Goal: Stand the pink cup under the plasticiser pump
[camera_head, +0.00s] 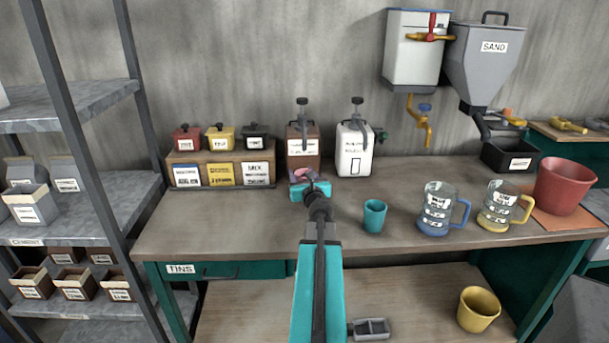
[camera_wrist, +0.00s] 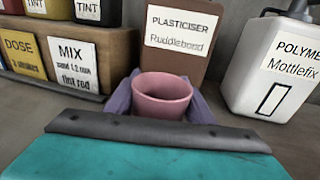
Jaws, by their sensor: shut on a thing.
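The pink cup (camera_wrist: 162,97) is upright between the jaws of my gripper (camera_wrist: 163,108), which is shut on it. In the head view my gripper (camera_head: 306,183) is at the back of the bench, with a little of the pink cup (camera_head: 302,175) showing past it. The brown plasticiser container (camera_head: 304,150) with its dark pump (camera_head: 303,112) on top stands just behind the cup. Its label (camera_wrist: 183,32) reads PLASTICISER in the wrist view. The cup is in front of this container; its base is hidden, so I cannot tell whether it touches the bench.
A white polymer container (camera_head: 354,150) with a pump stands to the right. A wooden block (camera_head: 222,163) with tint tins is to the left. A teal cup (camera_head: 374,216), a blue-handled jug (camera_head: 438,212) and a yellow-handled jug (camera_head: 500,208) stand on the bench (camera_head: 240,225). The front left of the bench is clear.

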